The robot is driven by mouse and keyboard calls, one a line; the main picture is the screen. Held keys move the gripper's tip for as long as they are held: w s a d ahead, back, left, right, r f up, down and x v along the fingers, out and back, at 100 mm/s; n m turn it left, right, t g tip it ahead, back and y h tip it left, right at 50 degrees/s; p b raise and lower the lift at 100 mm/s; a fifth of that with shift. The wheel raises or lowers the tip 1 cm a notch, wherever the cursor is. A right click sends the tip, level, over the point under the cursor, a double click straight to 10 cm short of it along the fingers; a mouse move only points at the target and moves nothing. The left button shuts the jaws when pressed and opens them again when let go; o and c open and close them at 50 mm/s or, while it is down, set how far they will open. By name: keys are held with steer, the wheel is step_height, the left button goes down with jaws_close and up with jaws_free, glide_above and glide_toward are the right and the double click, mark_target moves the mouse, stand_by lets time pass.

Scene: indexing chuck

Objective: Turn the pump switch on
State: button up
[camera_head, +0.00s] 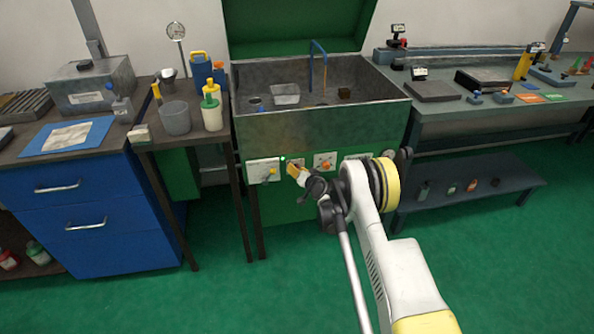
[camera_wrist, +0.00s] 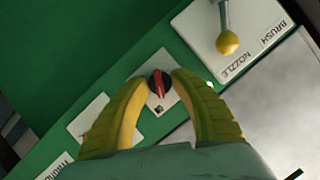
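A small black rotary switch (camera_wrist: 160,83) with a red pointer sits on a light plate (camera_wrist: 163,63) in the wrist view. I take it for the pump switch; no pump label is readable. The red pointer runs nearly up and down in the picture. My gripper (camera_wrist: 158,80) is open, its two yellow-green fingers on either side of the switch. Whether a finger touches it I cannot tell. In the head view my gripper (camera_head: 291,167) is at the green front of the wash basin (camera_head: 325,124) and hides most of the switch.
A white BRUSH/NOZZLE plate (camera_wrist: 262,22) with a yellow ball lever (camera_wrist: 228,42) is beside the switch. A small green light (camera_head: 283,159) shows nearby. To the right is a white plate with an orange valve (camera_head: 326,165). Side benches stand left and right.

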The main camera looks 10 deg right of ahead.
steer(key=v, duration=1.2)
